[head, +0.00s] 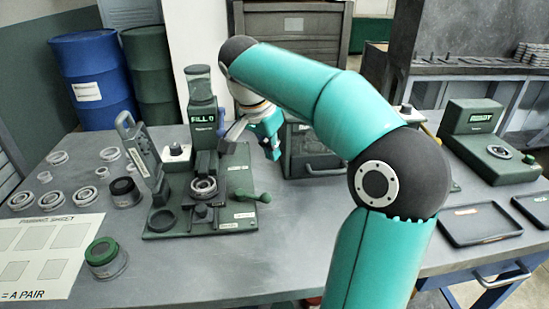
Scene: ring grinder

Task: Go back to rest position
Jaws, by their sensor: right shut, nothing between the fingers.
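My right arm reaches up from the bottom and bends left across the view. Its teal gripper (272,150) points down just right of the grinder's upright column, above the table, and is shut and empty. The arm covers part of the bench behind it. The ring grinder (203,112) shows "FILL 0" on its display. A metal ring (203,187) sits in the fixture on its green base (238,158), with a green-handled lever (251,196) at the right. My left gripper is not in view.
Several loose metal rings (83,196) and a dark-topped pot (125,192) lie at the left. A green-topped pot (103,251) stands beside a printed sheet (70,222). A "READY" machine (478,118) and dark trays (480,208) are at the right. The front middle table (265,260) is clear.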

